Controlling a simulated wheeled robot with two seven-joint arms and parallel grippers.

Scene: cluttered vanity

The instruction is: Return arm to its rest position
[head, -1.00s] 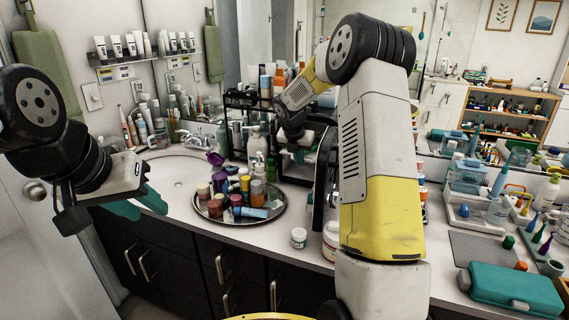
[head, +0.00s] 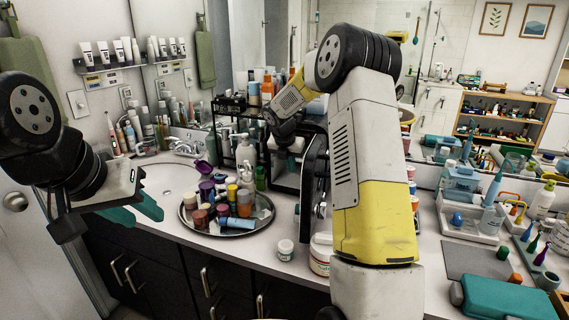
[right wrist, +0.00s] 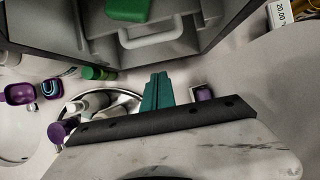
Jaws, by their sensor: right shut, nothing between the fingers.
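My left arm comes in from the left edge of the head view. Its gripper (head: 132,210) has teal fingers spread apart, empty, in front of the sink and above the counter's front edge. My right arm (head: 370,160) rises up the middle of the head view, bends at the elbow and reaches back toward the counter's rear. Its fingers are hidden there. In the right wrist view my right gripper (right wrist: 157,92) has its teal fingers together with nothing between them. They point toward a grey drawer unit (right wrist: 165,30), beside a round metal tray (right wrist: 127,97).
The round tray (head: 248,226) holds several jars and bottles near the sink (head: 165,178). A small jar (head: 286,249) and a larger tub (head: 320,262) stand close to my right arm. A teal case (head: 510,298) lies at the right. Several bottles and a black rack crowd the back.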

